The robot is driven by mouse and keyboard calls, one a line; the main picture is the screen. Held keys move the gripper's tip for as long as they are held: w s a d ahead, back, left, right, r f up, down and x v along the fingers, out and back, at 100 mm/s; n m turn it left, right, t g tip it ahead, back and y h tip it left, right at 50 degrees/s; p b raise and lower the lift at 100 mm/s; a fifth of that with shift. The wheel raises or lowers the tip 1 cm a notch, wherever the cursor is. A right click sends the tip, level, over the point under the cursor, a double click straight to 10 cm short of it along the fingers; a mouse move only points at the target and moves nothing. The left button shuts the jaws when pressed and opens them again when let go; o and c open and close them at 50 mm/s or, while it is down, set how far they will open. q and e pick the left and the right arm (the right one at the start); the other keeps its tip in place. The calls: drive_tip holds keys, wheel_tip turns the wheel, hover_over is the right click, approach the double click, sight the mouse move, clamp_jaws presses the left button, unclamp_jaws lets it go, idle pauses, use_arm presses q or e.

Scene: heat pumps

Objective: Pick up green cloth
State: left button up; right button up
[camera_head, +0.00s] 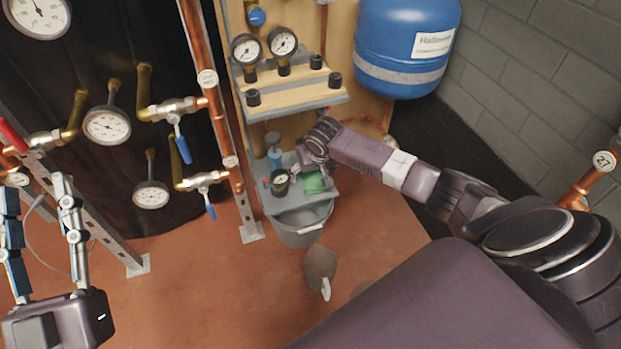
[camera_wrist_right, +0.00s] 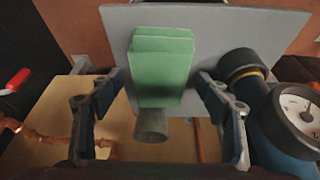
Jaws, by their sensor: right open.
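The green cloth (camera_head: 314,183) lies on a small grey shelf (camera_head: 322,199) low on the wooden panel. In the right wrist view the folded green cloth (camera_wrist_right: 162,68) is in the middle, in front of the grey shelf plate (camera_wrist_right: 230,30). My right gripper (camera_head: 303,160) is by the shelf, close to the cloth. In the right wrist view my right gripper (camera_wrist_right: 162,84) is open, with one finger on each side of the cloth; I cannot tell whether they touch it. My left gripper (camera_head: 36,192) is open and empty at the far left, away from the shelf.
A gauge (camera_head: 281,183) and a blue bottle (camera_head: 274,157) stand close to the cloth; a gauge (camera_wrist_right: 300,112) is right of the right finger. A grey bucket (camera_head: 302,230) is below the shelf. An upper shelf (camera_head: 300,98) and blue tank (camera_head: 400,45) are above.

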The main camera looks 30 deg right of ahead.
drive_tip(key=shift+c, duration=0.3)
drive_tip(key=c, duration=1.2)
drive_tip(key=shift+r, duration=0.1)
